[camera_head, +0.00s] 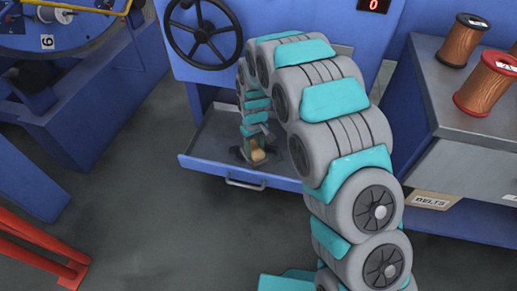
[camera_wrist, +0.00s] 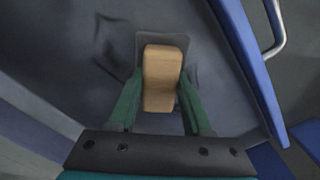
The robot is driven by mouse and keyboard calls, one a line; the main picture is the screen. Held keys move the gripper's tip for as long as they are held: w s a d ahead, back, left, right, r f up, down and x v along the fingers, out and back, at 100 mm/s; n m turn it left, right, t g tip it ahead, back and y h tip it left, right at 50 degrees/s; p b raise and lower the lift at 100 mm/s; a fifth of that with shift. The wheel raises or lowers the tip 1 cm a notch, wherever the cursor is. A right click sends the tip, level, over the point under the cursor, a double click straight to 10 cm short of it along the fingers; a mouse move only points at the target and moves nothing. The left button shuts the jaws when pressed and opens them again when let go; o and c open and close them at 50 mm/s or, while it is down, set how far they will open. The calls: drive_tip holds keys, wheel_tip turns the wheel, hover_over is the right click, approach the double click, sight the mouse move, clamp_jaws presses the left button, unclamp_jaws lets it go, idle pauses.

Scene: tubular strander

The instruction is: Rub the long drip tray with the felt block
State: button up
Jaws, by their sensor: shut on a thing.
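The long drip tray (camera_head: 208,146) is a grey pan with a blue front wall and a handle, pulled out of the blue machine under the handwheel. It also shows in the wrist view (camera_wrist: 60,45). The felt block (camera_head: 257,151) has a tan wooden body (camera_wrist: 162,72) on a dark grey pad. My gripper (camera_head: 250,150) is low inside the tray, its green fingers (camera_wrist: 158,92) shut on the block's sides. The block is at or very near the tray floor; I cannot tell whether the pad touches. Dark smears show on the floor beside it.
A black handwheel (camera_head: 203,31) is above the tray on the blue machine. A grey bench (camera_head: 460,110) with copper wire spools (camera_head: 487,83) stands at the right. A red frame (camera_head: 40,245) is at the lower left. The floor before the tray is clear.

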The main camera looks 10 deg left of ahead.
drive_tip(key=shift+w+a+f, duration=0.1)
drive_tip(key=shift+a+f, duration=0.05)
drive_tip(key=shift+a, duration=0.65)
drive_tip(key=shift+a+f, duration=0.1)
drive_tip(key=shift+a, duration=0.7)
drive_tip(key=shift+a+r, duration=0.1)
drive_tip(key=shift+a, duration=1.45)
drive_tip(key=shift+w+d+r+p, duration=0.1)
drive_tip(key=shift+w+p, duration=0.25)
drive_tip(key=shift+w, duration=0.8)
drive_tip(key=shift+s+d, duration=0.15)
drive_tip(key=shift+d, duration=2.05)
drive_tip(key=shift+s+d+f, duration=0.1)
drive_tip(key=shift+d, duration=0.6)
drive_tip(key=shift+s+d+f, duration=0.1)
drive_tip(key=shift+d, duration=0.55)
drive_tip(key=shift+s+d+r, duration=0.1)
drive_tip(key=shift+d+r, duration=0.05)
drive_tip(key=shift+d, duration=1.3)
drive_tip(key=shift+s+d+r, duration=0.1)
drive_tip(key=shift+d, duration=1.3)
drive_tip(key=shift+f, duration=0.1)
